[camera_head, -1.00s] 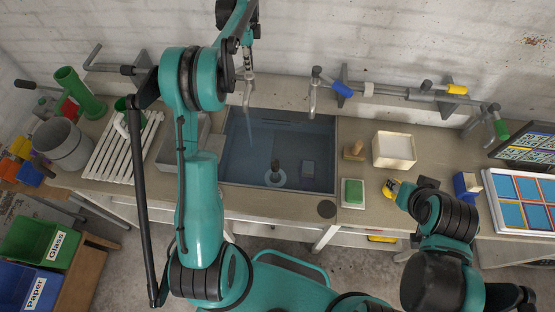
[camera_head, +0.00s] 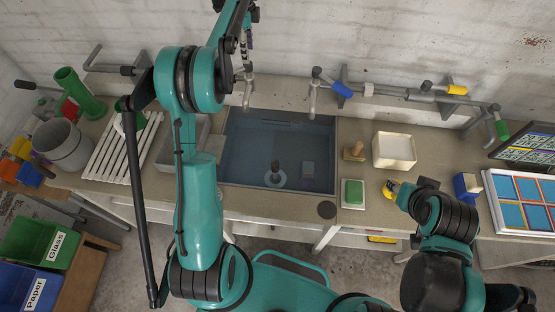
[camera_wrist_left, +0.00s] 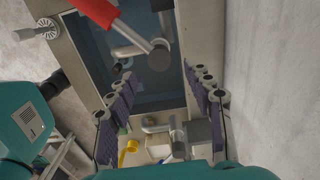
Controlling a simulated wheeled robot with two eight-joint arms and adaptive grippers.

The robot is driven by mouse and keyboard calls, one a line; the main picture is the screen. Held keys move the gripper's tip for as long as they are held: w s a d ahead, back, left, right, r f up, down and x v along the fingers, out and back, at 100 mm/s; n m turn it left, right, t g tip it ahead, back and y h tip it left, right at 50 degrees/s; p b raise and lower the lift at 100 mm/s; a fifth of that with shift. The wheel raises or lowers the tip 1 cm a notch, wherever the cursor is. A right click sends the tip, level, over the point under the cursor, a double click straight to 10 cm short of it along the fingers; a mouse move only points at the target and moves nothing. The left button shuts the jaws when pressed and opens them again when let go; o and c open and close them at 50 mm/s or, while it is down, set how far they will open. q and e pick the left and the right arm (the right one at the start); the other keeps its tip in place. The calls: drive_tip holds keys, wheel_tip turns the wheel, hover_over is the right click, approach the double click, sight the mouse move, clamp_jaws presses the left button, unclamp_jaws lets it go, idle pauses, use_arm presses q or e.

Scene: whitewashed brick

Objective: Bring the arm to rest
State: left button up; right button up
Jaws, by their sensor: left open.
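My left arm (camera_head: 197,190) rises through the left half of the head view and reaches up over the back of the counter. My left gripper (camera_wrist_left: 160,115) is open in the left wrist view, with its two purple-padded fingers apart and nothing held between them. In the head view it is at the top edge, largely hidden by the arm. A tap with a red handle (camera_wrist_left: 95,12) is beyond the fingers in the wrist view. My right arm (camera_head: 440,235) is folded low at the right; its gripper cannot be made out.
Taps and pipes line the back wall. A grey bucket (camera_head: 65,148) and a white slatted rack (camera_head: 105,165) stand left. A cream box (camera_head: 394,148) and a green sponge (camera_head: 353,192) are right of the sink.

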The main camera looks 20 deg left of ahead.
use_arm(q)
wheel_tip(320, 180, up, 6)
drive_tip(key=s+d+f+n+t+b, duration=0.2)
drive_tip(key=s+d+f+n+b, duration=0.2)
drive_tip(key=s+d+b, duration=0.3)
drive_tip(key=s+d+f+n+t+b, duration=0.2)
drive_tip(key=s+d+f+n+b, duration=0.3)
drive_tip(key=s, duration=0.3)
drive_tip(key=s+d+f+n+t+b, duration=0.1)
drive_tip(key=s+d+f+n+b, duration=0.2)
drive_tip(key=s+f+b, duration=0.2)
drive_tip(key=s+d+f+n+t+b, duration=0.2)
drive_tip(key=s+f+b, duration=0.4)
drive_tip(key=s+f, duration=0.6)
wheel_tip(320, 180, down, 3)
drive_tip(key=shift+d+f+n, duration=0.15)
drive_tip(key=shift+d+n, duration=0.45)
drive_tip(key=shift+d, duration=0.4)
